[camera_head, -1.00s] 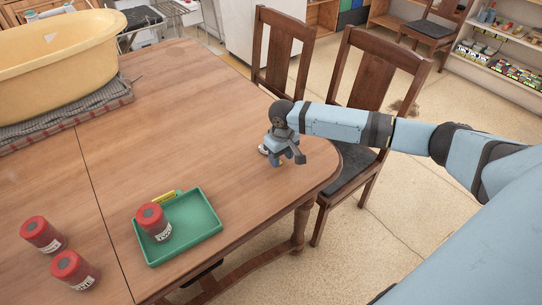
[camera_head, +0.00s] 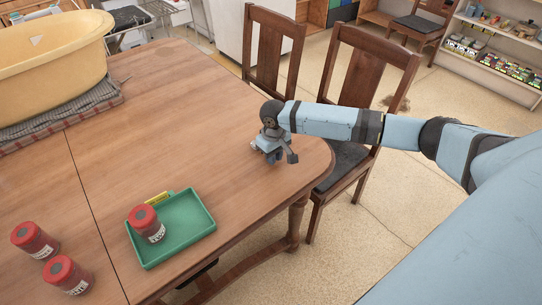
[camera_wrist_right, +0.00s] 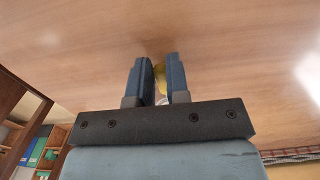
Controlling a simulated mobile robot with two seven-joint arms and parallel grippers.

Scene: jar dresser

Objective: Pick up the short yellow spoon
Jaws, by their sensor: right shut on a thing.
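My right gripper (camera_head: 272,158) is low over the right end of the wooden table, pointing down. In the right wrist view its two fingers (camera_wrist_right: 159,78) are close together on a small yellow thing (camera_wrist_right: 160,76), which I take for the short yellow spoon. Only a sliver of it shows between the fingers; its length and ends are hidden. In the head view the gripper covers it. I cannot tell whether it touches the table. My left gripper is not in view.
A green tray (camera_head: 190,231) holds a red jar (camera_head: 146,223), with a yellow piece (camera_head: 157,197) at its back edge. Two red jars (camera_head: 34,240) (camera_head: 68,275) stand at left. A yellow tub (camera_head: 50,60) is at back left. Chairs (camera_head: 362,90) stand along the table's far side.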

